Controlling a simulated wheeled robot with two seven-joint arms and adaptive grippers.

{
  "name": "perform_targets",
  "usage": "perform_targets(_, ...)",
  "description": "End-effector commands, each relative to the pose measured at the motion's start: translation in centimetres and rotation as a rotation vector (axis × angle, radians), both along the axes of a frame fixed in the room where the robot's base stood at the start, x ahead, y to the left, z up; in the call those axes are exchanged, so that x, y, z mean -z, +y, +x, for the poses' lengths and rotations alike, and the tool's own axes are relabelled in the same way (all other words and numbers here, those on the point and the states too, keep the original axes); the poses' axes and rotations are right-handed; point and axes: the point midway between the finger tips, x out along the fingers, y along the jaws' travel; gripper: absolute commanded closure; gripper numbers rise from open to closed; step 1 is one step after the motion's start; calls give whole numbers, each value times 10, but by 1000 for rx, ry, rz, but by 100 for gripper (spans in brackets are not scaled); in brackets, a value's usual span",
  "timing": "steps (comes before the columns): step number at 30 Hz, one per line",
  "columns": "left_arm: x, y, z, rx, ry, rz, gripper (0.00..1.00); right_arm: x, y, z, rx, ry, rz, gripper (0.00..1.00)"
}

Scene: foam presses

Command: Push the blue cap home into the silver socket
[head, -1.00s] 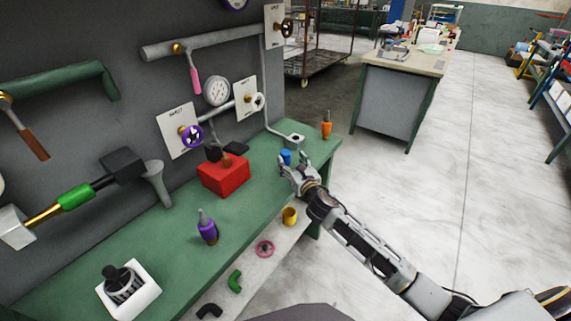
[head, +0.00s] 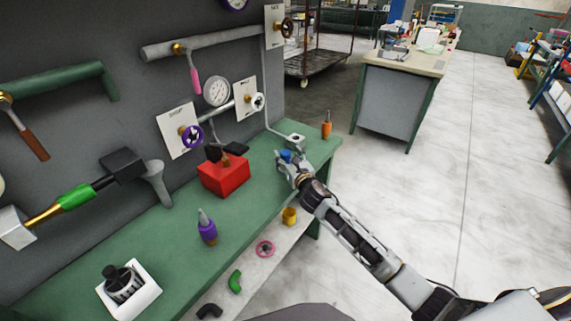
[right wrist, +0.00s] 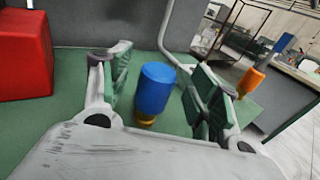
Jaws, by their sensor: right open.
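The blue cap (head: 286,155) stands upright on the green bench near its far right end. In the right wrist view the blue cap (right wrist: 155,88) shows a yellow-orange lower part. My right gripper (head: 285,160) is open, with one finger on each side of the cap. In the right wrist view the open fingers (right wrist: 163,76) show a gap on both sides of it; no contact is clear. The silver socket (head: 295,140) is a small grey block with a dark hole, just beyond the cap by the thin pipe. The socket cannot be made out in the wrist view. My left gripper is out of view.
A red box (head: 223,176) stands left of my right gripper. An orange bottle (head: 327,125) stands at the bench's far right corner. A purple bottle (head: 207,229) and a white tray (head: 146,299) are nearer. The green bench top (head: 255,200) has free room between them.

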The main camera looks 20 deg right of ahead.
Motion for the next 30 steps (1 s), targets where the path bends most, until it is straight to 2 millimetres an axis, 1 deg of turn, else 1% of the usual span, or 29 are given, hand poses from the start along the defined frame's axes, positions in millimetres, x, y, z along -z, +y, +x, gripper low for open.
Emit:
perform_targets(3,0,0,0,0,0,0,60,0,1,11,1,0,2,38)
perform_targets(9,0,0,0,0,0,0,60,1,2,23,0,1,2,38)
perform_targets(25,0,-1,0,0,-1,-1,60,1,3,24,-1,1,0,38)
perform_targets(26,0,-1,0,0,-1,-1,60,1,3,24,-1,1,1,41)
perform_targets(30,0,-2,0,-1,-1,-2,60,1,2,24,-1,1,1,59)
